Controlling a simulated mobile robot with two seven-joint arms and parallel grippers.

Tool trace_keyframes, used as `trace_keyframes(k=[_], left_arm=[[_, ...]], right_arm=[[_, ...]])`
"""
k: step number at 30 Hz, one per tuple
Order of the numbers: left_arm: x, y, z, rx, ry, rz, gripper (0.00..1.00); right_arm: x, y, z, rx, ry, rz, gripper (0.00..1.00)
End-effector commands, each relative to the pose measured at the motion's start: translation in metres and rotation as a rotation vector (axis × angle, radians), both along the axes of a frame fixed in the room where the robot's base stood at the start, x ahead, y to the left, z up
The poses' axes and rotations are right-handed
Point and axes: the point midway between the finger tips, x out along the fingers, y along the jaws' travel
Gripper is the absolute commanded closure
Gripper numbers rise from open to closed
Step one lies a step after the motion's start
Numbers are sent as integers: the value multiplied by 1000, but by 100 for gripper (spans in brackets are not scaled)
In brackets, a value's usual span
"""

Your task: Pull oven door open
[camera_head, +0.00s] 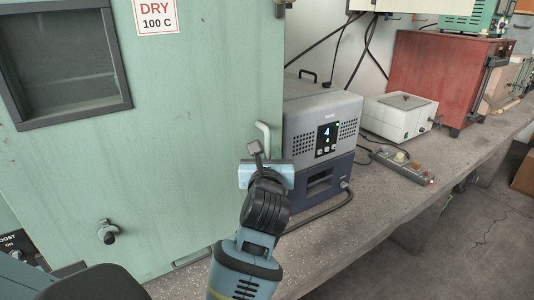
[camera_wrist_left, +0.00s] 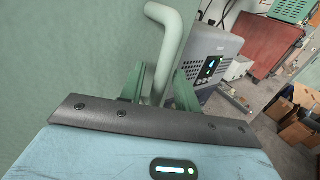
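The oven is the large pale green cabinet, and its door (camera_head: 170,150) fills the left of the head view, flush with the cabinet as far as I can see. The door handle (camera_head: 264,130) is a pale bent bar near the door's right edge. It also stands out in the left wrist view (camera_wrist_left: 174,42). My left gripper (camera_head: 259,148) is at the handle's lower part, with a green finger close on each side of the bar in the wrist view (camera_wrist_left: 160,86). The fingers are drawn in near the palm's middle and look shut on the bar. My right gripper is not in view.
A grey instrument (camera_head: 310,115) with a lit display stands on the concrete bench (camera_head: 375,205), just right of the handle. Farther right are a white box (camera_head: 400,115), a power strip (camera_head: 405,165) and a red oven (camera_head: 440,75). A black knob (camera_head: 107,233) protrudes from the green front.

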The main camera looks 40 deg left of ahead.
Motion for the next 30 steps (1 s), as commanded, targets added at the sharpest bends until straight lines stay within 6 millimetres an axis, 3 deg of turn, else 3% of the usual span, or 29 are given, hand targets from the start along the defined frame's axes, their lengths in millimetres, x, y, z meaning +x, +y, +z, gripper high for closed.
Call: trace_keyframes(k=[10, 18, 30], left_arm=[[4, 3, 0, -1, 1, 1, 68], [4, 3, 0, 1, 1, 1, 100], [5, 3, 0, 0, 1, 2, 100]], right_arm=[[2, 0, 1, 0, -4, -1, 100], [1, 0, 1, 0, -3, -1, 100], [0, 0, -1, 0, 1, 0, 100]])
